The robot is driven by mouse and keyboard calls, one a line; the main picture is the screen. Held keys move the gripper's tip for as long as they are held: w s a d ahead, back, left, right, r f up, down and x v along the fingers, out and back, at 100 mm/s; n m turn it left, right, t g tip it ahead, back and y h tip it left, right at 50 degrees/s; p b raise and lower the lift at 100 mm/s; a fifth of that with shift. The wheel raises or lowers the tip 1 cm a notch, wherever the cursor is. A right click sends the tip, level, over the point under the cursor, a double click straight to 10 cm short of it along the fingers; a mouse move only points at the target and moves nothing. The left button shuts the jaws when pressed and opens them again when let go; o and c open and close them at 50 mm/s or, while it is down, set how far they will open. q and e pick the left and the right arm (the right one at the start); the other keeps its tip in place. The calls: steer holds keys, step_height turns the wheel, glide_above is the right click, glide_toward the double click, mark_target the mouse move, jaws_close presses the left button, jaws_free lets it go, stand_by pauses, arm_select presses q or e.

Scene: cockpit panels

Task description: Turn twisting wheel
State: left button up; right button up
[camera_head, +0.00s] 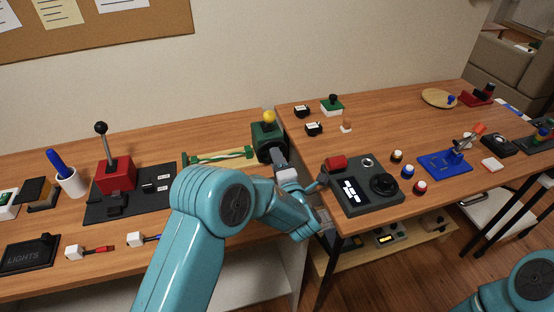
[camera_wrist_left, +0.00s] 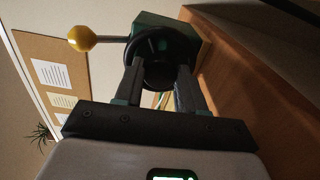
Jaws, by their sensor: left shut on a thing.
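The twisting wheel (camera_wrist_left: 158,38) is a black ring with a dark hub on the front of a green box (camera_wrist_left: 192,28), with a yellow ball knob (camera_wrist_left: 82,38) on a rod to one side. In the head view, the green box (camera_head: 265,130) stands at the right end of the left table, its yellow knob (camera_head: 269,116) on top. My left gripper (camera_wrist_left: 158,78) reaches the wheel, with one finger on each side of its hub, and is shut on it. In the head view, my left gripper (camera_head: 278,158) partly hides the wheel.
A black panel (camera_head: 362,195) with a red part and dial lies on the right table, close to my left wrist. A green-and-wood frame (camera_head: 218,157) lies left of the box. A red lever box (camera_head: 116,175) stands farther left. My right arm shows only partly at bottom right.

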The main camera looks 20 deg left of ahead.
arm_select(q)
steer(key=shift+m+p, duration=0.4)
steer(key=shift+m, duration=1.1)
steer(key=o, duration=1.1)
steer(key=shift+c, duration=0.2)
steer(key=shift+s, duration=0.1)
steer(key=b+v, duration=0.1)
steer(key=v, duration=1.5)
steer(key=shift+d, duration=0.1)
